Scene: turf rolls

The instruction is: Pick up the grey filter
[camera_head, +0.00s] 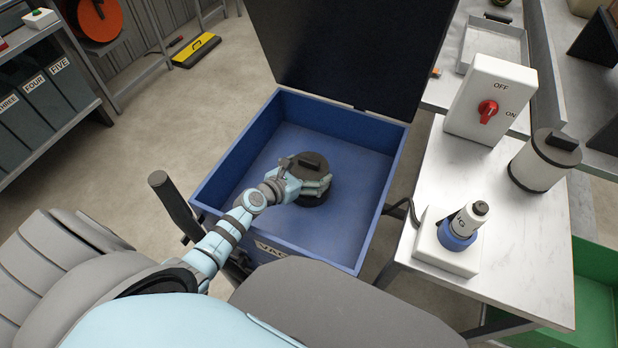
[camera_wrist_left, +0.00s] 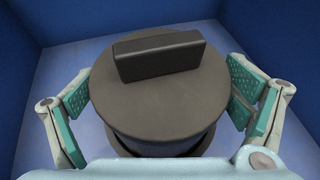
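The grey filter (camera_head: 314,165), a dark grey drum with a block handle on its lid, stands inside the blue box (camera_head: 232,152). In the left wrist view the filter (camera_wrist_left: 160,100) fills the middle, with its lid facing the camera. My left gripper (camera_head: 305,185) is over the filter. Its green-padded fingers (camera_wrist_left: 162,95) lie on both sides of the filter, close to the lid's rim. The fingertips are partly hidden by the lid, so I cannot tell whether they press on the drum. My right gripper is not in view.
The box's dark lid (camera_head: 345,50) stands open behind. To the right, a white table (camera_head: 510,240) carries a switch box (camera_head: 490,100), a white cylinder with a dark lid (camera_head: 540,165) and a small device with a blue ring (camera_head: 460,235). A shelf of labelled bins (camera_head: 45,95) is at left.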

